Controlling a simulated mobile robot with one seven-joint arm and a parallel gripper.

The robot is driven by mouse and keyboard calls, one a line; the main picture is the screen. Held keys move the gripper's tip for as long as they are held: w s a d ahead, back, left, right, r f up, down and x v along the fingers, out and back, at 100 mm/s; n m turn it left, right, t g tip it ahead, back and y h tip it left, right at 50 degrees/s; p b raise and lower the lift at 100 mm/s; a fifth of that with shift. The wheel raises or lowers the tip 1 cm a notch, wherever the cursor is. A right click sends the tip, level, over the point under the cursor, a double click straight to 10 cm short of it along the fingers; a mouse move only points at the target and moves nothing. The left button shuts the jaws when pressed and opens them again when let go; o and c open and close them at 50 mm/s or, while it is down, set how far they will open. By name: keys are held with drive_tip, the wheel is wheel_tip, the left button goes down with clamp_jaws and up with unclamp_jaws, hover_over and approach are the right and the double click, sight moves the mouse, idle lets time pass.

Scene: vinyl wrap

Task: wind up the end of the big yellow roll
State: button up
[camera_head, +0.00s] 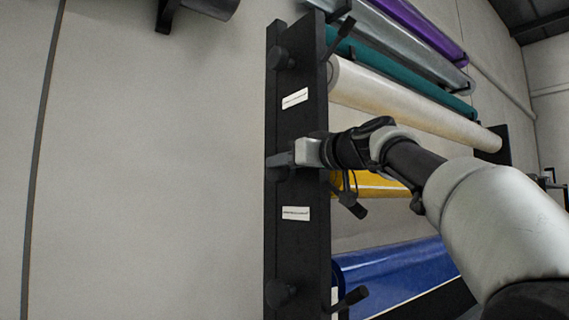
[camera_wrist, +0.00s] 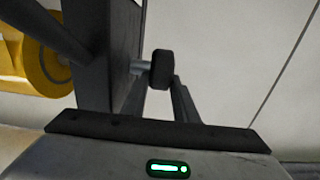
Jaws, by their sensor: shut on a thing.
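The big yellow roll (camera_head: 376,184) lies across the black rack, partly hidden behind my arm in the head view. Its yellow end (camera_wrist: 57,62) shows at the left of the wrist view, behind a dark post. A dark round knob (camera_wrist: 163,68) on a short pale shaft sticks out of the other side of that post, level with the roll. My gripper (camera_head: 273,160) is at the rack's side at this height, its fingers shut on the knob. The fingers partly hide the knob in the head view.
The black rack upright (camera_head: 300,130) carries similar knobs above (camera_head: 280,58) and below (camera_head: 281,292). A cream roll (camera_head: 410,103) lies above the yellow one and a blue roll (camera_head: 395,272) below.

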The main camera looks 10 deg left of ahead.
drive_tip(key=f+b, duration=0.1)
drive_tip(key=b, duration=0.1)
drive_tip(key=shift+b, duration=0.35)
drive_tip(key=shift+r+t+y+b, duration=0.1)
drive_tip(key=shift+t+y+b, duration=0.4)
drive_tip(key=shift+b, duration=0.45)
drive_tip(key=shift+r, duration=0.25)
drive_tip(key=o, duration=0.8)
drive_tip(key=shift+s, duration=0.1)
drive_tip(key=shift+d, duration=0.1)
drive_tip(key=b+v, duration=0.8)
drive_tip(key=v, duration=0.9)
drive_tip(key=shift+s+d+f, duration=0.1)
drive_tip(key=shift+d, duration=0.05)
